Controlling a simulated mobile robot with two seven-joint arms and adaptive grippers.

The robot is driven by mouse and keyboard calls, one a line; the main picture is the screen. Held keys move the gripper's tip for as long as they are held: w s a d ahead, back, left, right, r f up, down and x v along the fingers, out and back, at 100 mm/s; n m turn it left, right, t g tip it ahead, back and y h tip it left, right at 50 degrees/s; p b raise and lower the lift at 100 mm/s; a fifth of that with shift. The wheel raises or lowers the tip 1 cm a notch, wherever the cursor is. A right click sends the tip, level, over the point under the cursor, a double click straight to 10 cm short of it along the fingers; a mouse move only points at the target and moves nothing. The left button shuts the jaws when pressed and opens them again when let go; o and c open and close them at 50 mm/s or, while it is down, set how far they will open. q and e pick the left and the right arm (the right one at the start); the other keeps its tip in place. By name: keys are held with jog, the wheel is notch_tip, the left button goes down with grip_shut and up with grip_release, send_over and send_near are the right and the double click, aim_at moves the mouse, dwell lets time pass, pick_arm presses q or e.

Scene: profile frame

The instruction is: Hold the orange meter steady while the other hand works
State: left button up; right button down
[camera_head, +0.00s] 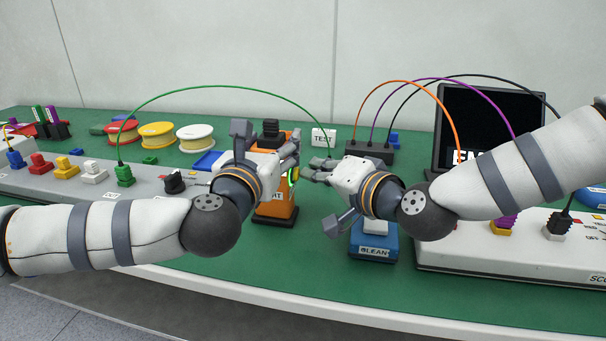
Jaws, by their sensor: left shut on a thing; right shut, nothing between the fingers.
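The orange meter (279,210) stands upright on the green bench in the middle of the head view, with a black knob-like top and dark base. My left gripper (293,158) is shut on it, covering much of its front; a small bright green patch shows beside the fingers. My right gripper (314,170) is shut and empty, just right of the meter and apart from it. A green cable (220,86) arches from a green plug (124,175) on the left to near my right gripper; its far end is hard to make out.
A grey panel (60,182) with plugs lies left, a white instrument (480,246) right. Spools (195,134) stand at the back left.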

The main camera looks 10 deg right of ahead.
jog(key=shift+s+d, duration=0.2)
jog(key=shift+d, duration=0.3)
jog(key=shift+s+d, duration=0.15)
jog(key=shift+d, duration=0.3)
jog(key=shift+s+d, duration=0.25)
jog(key=shift+d, duration=0.55)
jog(key=shift+s+d, duration=0.25)
jog(key=shift+d, duration=0.55)
jog(key=shift+s+d, duration=0.25)
jog(key=shift+d, duration=0.55)
pick_arm(q)
jog(key=o, duration=1.5)
